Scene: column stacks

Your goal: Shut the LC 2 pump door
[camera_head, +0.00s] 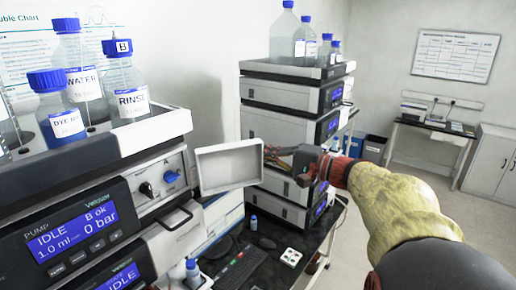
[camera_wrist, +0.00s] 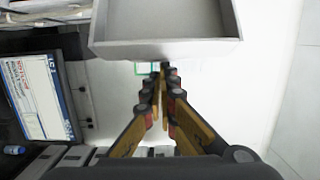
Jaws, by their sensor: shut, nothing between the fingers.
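The open pump door (camera_head: 229,166) is a pale grey, shallow tray-like panel. It stands out from the near instrument stack, its hollow side toward the head camera. No LC 2 label is readable on it. In the wrist view the door (camera_wrist: 165,46) fills the top middle. My gripper (camera_head: 268,152) is just right of the door's right edge in the head view, its fingers pointing left. In the wrist view my gripper (camera_wrist: 161,68) has its fingertips together and empty, close to the door's near rim. I cannot tell whether they touch it.
The near stack has a pump unit (camera_head: 75,230) with a lit display and bottles in a top tray (camera_head: 160,130). A second stack (camera_head: 275,95) stands behind my gripper. A keyboard (camera_head: 240,268) lies on the dark bench below. Open floor (camera_head: 400,185) lies to the right.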

